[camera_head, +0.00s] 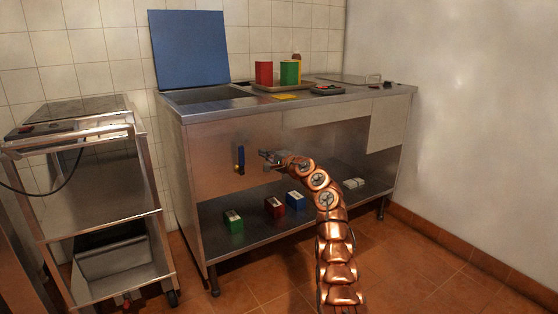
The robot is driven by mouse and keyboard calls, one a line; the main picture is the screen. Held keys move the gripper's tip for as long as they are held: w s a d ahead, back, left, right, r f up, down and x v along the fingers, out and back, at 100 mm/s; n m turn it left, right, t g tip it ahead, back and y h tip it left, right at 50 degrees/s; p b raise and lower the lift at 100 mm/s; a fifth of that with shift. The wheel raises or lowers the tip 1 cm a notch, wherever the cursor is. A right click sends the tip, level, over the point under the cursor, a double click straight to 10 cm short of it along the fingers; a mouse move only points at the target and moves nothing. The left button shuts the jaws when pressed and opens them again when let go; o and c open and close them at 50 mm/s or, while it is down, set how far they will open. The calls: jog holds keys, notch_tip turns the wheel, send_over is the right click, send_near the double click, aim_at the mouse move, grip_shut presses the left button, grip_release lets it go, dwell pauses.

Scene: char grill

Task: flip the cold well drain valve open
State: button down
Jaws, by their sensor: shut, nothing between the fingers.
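The cold well drain valve (240,159) shows as a blue upright handle on the steel front panel of the counter, below the open well. A small brassy part shows at its lower end. My gripper (264,154) is at the end of my copper arm, just right of the handle and close to the panel. It is shut and empty. A small gap shows between the fingertips and the handle; I cannot tell their difference in depth.
The steel counter (300,103) carries red and green boxes on a tray, and a raised blue lid (188,48). Its lower shelf (255,232) holds green, red and blue boxes. A steel cart (105,185) stands at left. Tiled floor is clear in front.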

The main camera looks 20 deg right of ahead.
jog(key=b+v, duration=0.4)
jog(key=v, duration=0.3)
jog(key=shift+s, duration=0.35)
dwell(0.4)
jog(key=shift+d, duration=0.1)
